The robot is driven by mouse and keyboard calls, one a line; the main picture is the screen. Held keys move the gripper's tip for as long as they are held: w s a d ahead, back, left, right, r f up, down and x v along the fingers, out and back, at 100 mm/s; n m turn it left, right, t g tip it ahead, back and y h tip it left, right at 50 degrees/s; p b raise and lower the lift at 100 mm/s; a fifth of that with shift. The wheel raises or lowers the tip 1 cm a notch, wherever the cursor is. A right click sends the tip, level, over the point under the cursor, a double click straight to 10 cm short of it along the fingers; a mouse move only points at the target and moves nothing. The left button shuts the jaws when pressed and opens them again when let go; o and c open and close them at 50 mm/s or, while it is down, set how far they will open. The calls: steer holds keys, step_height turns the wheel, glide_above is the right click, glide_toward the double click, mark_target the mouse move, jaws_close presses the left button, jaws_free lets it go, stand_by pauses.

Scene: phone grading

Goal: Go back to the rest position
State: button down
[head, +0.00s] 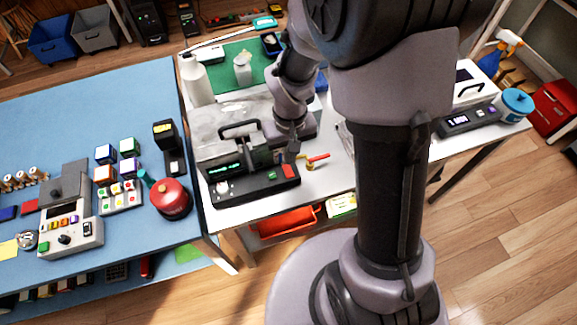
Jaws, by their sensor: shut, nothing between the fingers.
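My arm fills the middle and right of the head view. Its forearm reaches down over the white table (235,214). My gripper (289,157) points downward, small and dark, just above the right end of a black control box (240,188). The fingers are together with nothing visible held between them. I cannot tell whether the fingertips touch the box or its red button (290,170).
A machine with a clear cover (215,130) stands left of the gripper. White bottles (196,82) stand by a green mat (228,75) behind. The blue table (100,105) at left holds a red round container (170,198) and devices. Wooden floor (490,240) is open at right.

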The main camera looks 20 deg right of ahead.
steer(key=s+a+r+m+t+y+b, duration=0.1)
steer(key=s+a+r+m+t, duration=0.1)
steer(key=s+r, duration=0.4)
steer(key=s+a+r+m+t+y+b, duration=0.1)
steer(key=s+r, duration=0.5)
steer(key=r, duration=0.7)
steer(key=a+m+t+b, duration=0.1)
steer(key=t, duration=0.1)
steer(key=shift+s+r+t, duration=0.25)
steer(key=shift+s+t, duration=0.15)
